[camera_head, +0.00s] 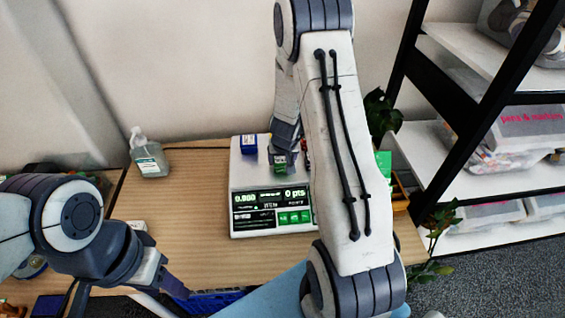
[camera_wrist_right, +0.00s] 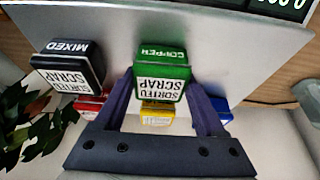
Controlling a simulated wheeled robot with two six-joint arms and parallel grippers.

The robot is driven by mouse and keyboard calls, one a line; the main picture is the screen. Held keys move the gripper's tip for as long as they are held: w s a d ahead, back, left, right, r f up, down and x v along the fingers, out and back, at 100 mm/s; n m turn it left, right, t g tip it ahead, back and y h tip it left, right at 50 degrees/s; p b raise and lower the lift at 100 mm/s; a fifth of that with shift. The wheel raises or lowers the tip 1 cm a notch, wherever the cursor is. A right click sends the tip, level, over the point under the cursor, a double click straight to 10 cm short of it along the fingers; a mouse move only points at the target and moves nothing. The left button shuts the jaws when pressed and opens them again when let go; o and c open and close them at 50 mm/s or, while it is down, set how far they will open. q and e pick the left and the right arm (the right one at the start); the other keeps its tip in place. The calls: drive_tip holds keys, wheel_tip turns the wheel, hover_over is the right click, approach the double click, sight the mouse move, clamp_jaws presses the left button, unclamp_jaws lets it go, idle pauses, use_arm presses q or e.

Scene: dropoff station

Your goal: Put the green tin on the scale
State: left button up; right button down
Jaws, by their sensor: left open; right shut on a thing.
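The scale (camera_head: 240,190) stands on the wooden table, its lit display facing me. My right gripper (camera_head: 282,150) points down over the scale's plate. It is shut on the green tin (camera_head: 280,168), which is partly hidden by the gripper in the head view. In the right wrist view the green tin (camera_wrist_right: 163,62), labelled copper, sits between the fingers of the right gripper (camera_wrist_right: 165,100). I cannot tell whether the tin touches the plate (camera_wrist_right: 215,40). My left gripper (camera_head: 172,284) is open and empty at the table's front left.
A blue tin (camera_head: 249,144) is at the scale's back left. A black tin (camera_wrist_right: 70,65) labelled mixed and red (camera_wrist_right: 90,107), yellow (camera_wrist_right: 157,114) and blue tins are near the held one. A bottle (camera_head: 149,158) stands left. Shelves (camera_head: 480,180) are at right.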

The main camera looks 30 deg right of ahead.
drive_tip(key=shift+f, duration=0.15)
unclamp_jaws()
